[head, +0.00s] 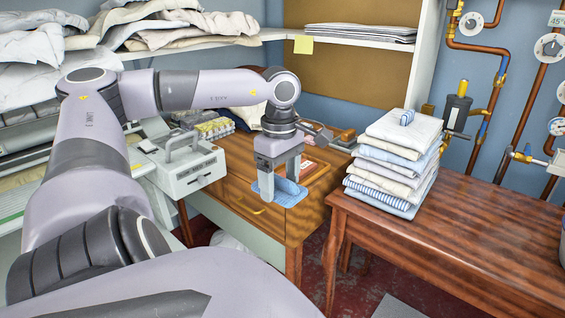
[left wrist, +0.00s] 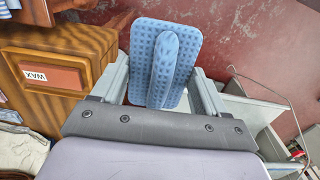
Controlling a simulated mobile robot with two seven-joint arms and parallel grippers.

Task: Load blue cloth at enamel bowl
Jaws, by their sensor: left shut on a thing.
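The blue cloth (head: 290,192) is a small flat patterned piece with a raised ridge along its middle. My left gripper (head: 279,182) points down and is shut on this ridge. In the left wrist view the cloth (left wrist: 189,48) sits between the fingers of the left gripper (left wrist: 163,90), with red floor behind it. In the head view it shows in front of the wooden drawer cabinet's corner. I cannot make out an enamel bowl for certain; only a sliver of a dark bluish thing (head: 562,240) shows at the right edge. My right gripper is not in view.
A tall stack of folded cloths (head: 395,165) stands on the wooden table (head: 450,225) at right, with clear tabletop in front. The wooden cabinet (head: 235,180) is behind the gripper. A grey box with a handle (head: 185,165) stands left. Copper pipes run along the right wall.

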